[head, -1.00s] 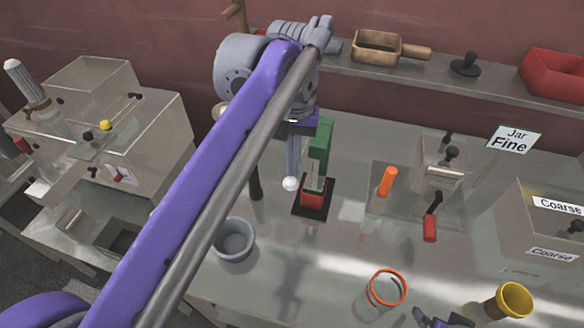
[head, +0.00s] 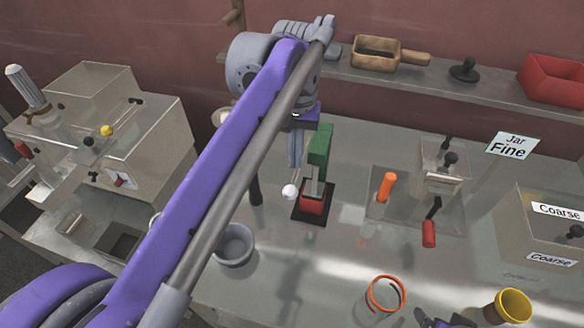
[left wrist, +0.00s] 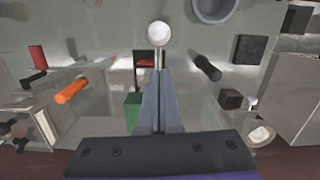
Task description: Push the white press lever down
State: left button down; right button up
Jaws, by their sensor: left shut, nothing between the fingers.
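The press has a green upright (head: 319,150) and a red lower part (head: 313,204) on a dark base plate. Its lever's white ball knob (head: 290,192) sits low, left of the red part. The knob also shows in the left wrist view (left wrist: 158,34) with a thin metal rod running to it. My left gripper (head: 295,167) is shut and empty, pointing down just above and behind the knob; its fingers (left wrist: 158,75) line up with the rod. I cannot tell whether they touch. A dark, cut-off part at the bottom edge seems to be my right gripper (head: 442,320).
A grey bowl (head: 233,245) and a dark upright handle (head: 256,191) stand left of the press. An orange-handled tool (head: 386,187) and a red-handled tool (head: 429,233) lie right. An orange-rimmed jar (head: 386,294) is in front. A shelf runs behind.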

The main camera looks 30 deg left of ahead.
pick_arm(q)
jog(key=shift+s+r, duration=0.25)
jog(key=shift+s, duration=0.05)
pick_arm(e)
jog(key=shift+s, duration=0.3)
jog(key=shift+w+r+p, duration=0.6)
jog(key=shift+r, duration=0.3)
pick_arm(q)
notch_tip(320, 180, up, 10)
jog(key=w, duration=0.1)
jog(key=shift+w+a+r, duration=0.15)
jog(key=shift+w+a, duration=0.05)
jog(key=shift+w, duration=0.1)
pick_arm(e)
jog(key=shift+s, duration=0.1)
